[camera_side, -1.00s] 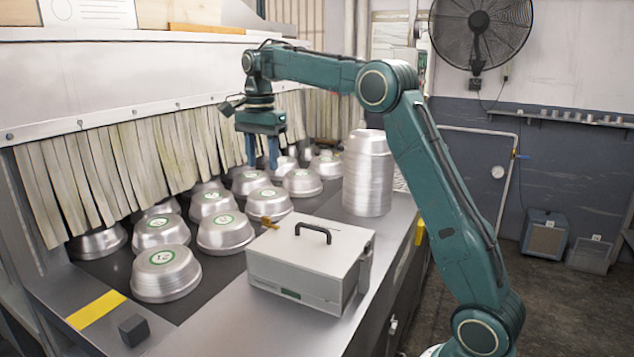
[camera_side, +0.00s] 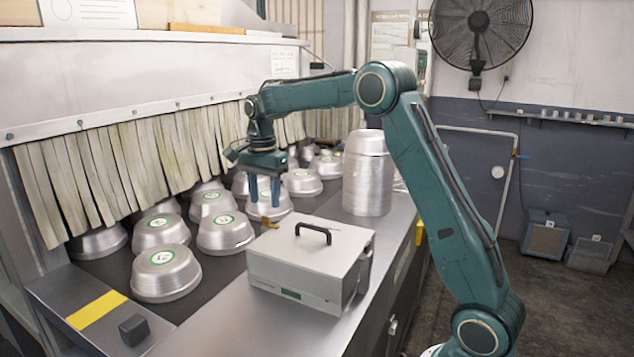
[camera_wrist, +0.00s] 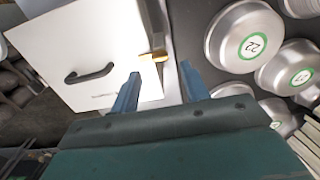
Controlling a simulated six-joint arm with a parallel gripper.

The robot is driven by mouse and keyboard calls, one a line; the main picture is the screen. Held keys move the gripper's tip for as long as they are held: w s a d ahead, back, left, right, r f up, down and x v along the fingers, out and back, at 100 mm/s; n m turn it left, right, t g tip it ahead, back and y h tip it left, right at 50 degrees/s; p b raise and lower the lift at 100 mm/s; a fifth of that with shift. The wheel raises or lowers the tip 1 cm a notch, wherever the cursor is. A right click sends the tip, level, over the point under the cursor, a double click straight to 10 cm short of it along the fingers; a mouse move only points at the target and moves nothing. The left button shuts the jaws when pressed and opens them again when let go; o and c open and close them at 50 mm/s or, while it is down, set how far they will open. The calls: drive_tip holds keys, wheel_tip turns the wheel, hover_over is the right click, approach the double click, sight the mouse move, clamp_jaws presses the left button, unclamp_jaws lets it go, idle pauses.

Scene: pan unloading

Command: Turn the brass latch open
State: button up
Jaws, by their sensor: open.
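The brass latch (camera_side: 268,222) is a small golden piece at the far left corner of the light grey box (camera_side: 300,262), which has a black handle on its lid. In the wrist view the latch (camera_wrist: 154,57) shows at the box's edge, ahead of and between my two fingertips. My gripper (camera_side: 264,205) has blue fingers pointing down. It is open and empty, just above and behind the latch in the side view. It also shows in the wrist view (camera_wrist: 160,82). I cannot tell whether a finger touches the latch.
Several upturned metal pans (camera_side: 166,272) with green labels stand on the dark belt left of the box. One pan (camera_wrist: 244,36) is close to my right finger in the wrist view. A tall pan stack (camera_side: 368,175) stands behind the box. The steel counter's front is clear.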

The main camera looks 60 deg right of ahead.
sight(266, 217)
drive_tip(key=shift+f, duration=2.3)
drive_tip(key=c, duration=1)
